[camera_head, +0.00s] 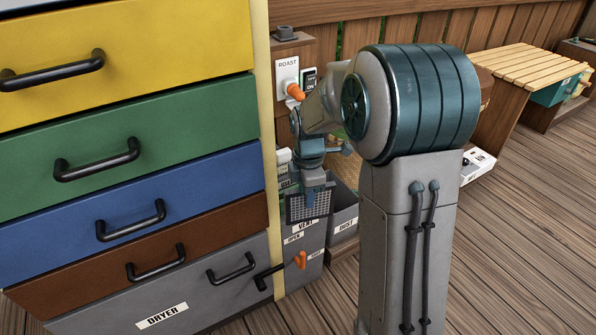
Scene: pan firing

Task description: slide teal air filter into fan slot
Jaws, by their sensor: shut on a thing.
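My gripper (313,180) is near the middle of the head view, to the right of the coloured drawers. It is shut on the air filter (308,208), a flat dark mesh panel with a teal upper part. The filter hangs below the fingers, with its mesh face toward the camera. It appears in front of or just above the grey box (303,245) labelled VENT. I cannot tell whether it touches that box. The fan slot cannot be made out. My arm hides much of the area behind and right of the gripper.
A drawer stack (130,150) with black handles fills the left. An orange-tipped lever (299,260) sticks out low beside it. A grey DUST bin (344,217) stands right of the VENT box. A ROAST panel (288,72) is behind. The wooden deck at right is largely clear.

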